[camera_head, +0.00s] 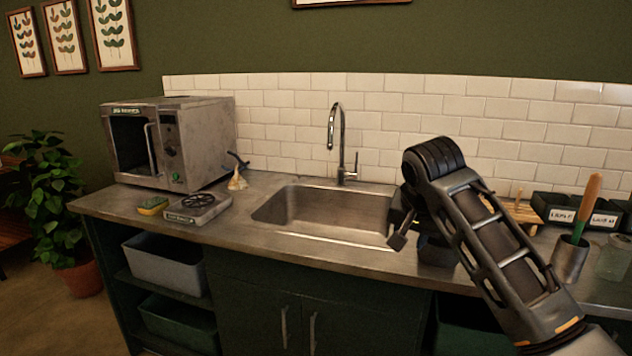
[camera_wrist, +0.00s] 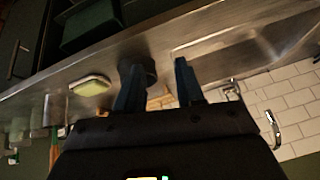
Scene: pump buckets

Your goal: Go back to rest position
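My gripper shows in the wrist view with its two dark fingers (camera_wrist: 158,80) spread apart and nothing visible between them. In the head view my arm rises from the lower right and bends down over the counter (camera_head: 300,248) at the right of the sink.
The sink (camera_head: 325,207) and its tap (camera_head: 338,140) are left of my arm. At the right are a metal cup (camera_head: 569,260), a glass jar (camera_head: 612,260) and black boxes (camera_head: 555,205).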

